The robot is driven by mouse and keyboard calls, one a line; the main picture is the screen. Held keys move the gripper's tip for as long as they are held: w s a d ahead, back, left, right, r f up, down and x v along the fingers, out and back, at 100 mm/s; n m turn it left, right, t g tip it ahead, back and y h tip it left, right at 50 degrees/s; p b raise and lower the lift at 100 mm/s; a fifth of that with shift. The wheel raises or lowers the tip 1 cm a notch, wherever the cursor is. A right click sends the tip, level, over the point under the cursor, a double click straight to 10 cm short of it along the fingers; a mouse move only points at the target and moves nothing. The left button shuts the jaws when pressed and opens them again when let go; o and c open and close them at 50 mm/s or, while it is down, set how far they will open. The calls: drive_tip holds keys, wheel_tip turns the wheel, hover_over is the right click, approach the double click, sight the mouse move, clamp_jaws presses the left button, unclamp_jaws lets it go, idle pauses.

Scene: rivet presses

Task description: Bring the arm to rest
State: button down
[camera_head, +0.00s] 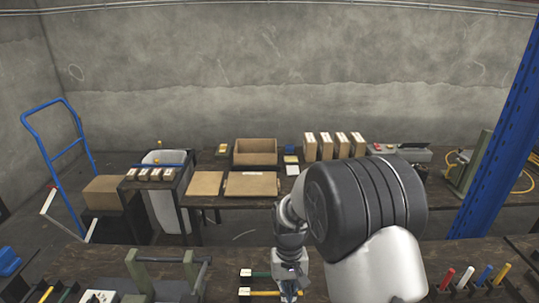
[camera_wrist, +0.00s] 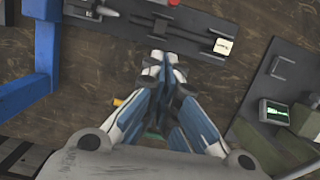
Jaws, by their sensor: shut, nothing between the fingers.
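My gripper (camera_wrist: 163,60) points down over a dark wooden bench in the wrist view. Its fingertips are together and nothing shows between them. In the head view my arm comes in from the lower right, bends at a large dark joint, and ends with my gripper (camera_head: 289,290) low over the near bench (camera_head: 220,261). The arm hides part of the near bench and of the far table.
A grey fixture plate (camera_wrist: 135,22) lies just beyond the fingertips. A blue post (camera_wrist: 38,65) stands at left and a device with a small green screen (camera_wrist: 274,112) at right. The far table holds cardboard boxes (camera_head: 255,152). A blue column (camera_head: 497,130) rises at right.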

drive_tip(key=s+d+r+t+b, duration=0.15)
drive_tip(key=s+r, duration=0.25)
drive_tip(key=r, duration=0.4)
drive_tip(key=s+d+r+t, duration=0.2)
drive_tip(key=s+d+r, duration=0.1)
drive_tip(key=r, duration=0.4)
drive_tip(key=s+d+r+t+b, duration=0.1)
drive_tip(key=s+d+r, duration=0.1)
drive_tip(key=s, duration=0.5)
drive_tip(key=s+d+r+t, duration=0.2)
drive_tip(key=s, duration=0.5)
drive_tip(key=shift+s+r+m+b, duration=0.2)
drive_tip(key=shift+r+m+b, duration=0.1)
drive_tip(key=shift+r+b, duration=0.1)
